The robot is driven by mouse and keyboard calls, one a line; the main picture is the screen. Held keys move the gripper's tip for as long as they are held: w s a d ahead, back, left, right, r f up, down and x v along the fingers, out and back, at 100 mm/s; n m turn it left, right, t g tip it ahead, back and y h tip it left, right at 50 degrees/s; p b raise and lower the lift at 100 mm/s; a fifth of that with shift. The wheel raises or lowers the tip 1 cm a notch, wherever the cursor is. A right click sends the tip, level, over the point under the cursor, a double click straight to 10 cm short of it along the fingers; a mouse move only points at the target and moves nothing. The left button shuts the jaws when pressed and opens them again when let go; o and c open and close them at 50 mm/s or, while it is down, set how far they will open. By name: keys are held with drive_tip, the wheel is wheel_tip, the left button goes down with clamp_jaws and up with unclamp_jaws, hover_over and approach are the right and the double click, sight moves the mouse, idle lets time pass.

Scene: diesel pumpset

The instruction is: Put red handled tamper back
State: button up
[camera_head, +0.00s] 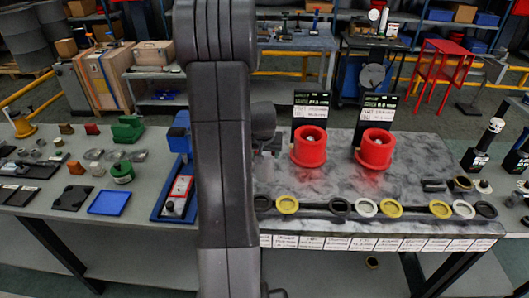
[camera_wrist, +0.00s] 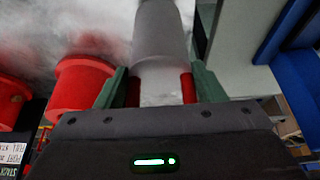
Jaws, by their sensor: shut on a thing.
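My gripper (camera_wrist: 160,72) shows in the wrist view with green fingers on both sides of a grey, round-bodied thing, taken as the tamper (camera_wrist: 160,32). The fingers are shut on it. Red strips show at the inner side of the fingers; I cannot tell whether they are handle or finger pads. In the head view the gripper is mostly hidden behind my arm, over the left part of the marbled table (camera_head: 420,160). Two red cylindrical cups, a left one (camera_head: 309,147) and a right one (camera_head: 376,150), stand on that table; one also shows in the wrist view (camera_wrist: 80,85).
Black label cards (camera_head: 313,103) stand behind the cups. Several rings, such as a yellow one (camera_head: 287,205), line the front edge above white labels. A blue tray (camera_head: 180,190) lies on the left bench among small parts. The marbled surface between cups and rings is mostly clear.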

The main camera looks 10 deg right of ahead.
drive_tip(key=o, duration=1.1)
drive_tip(key=shift+f, duration=0.15)
drive_tip(key=o, duration=0.5)
drive_tip(key=shift+r, duration=0.35)
drive_tip(key=b+v, duration=0.1)
drive_tip(key=v, duration=1)
drive_tip(key=shift+s+r, duration=0.2)
drive_tip(key=shift+r, duration=0.15)
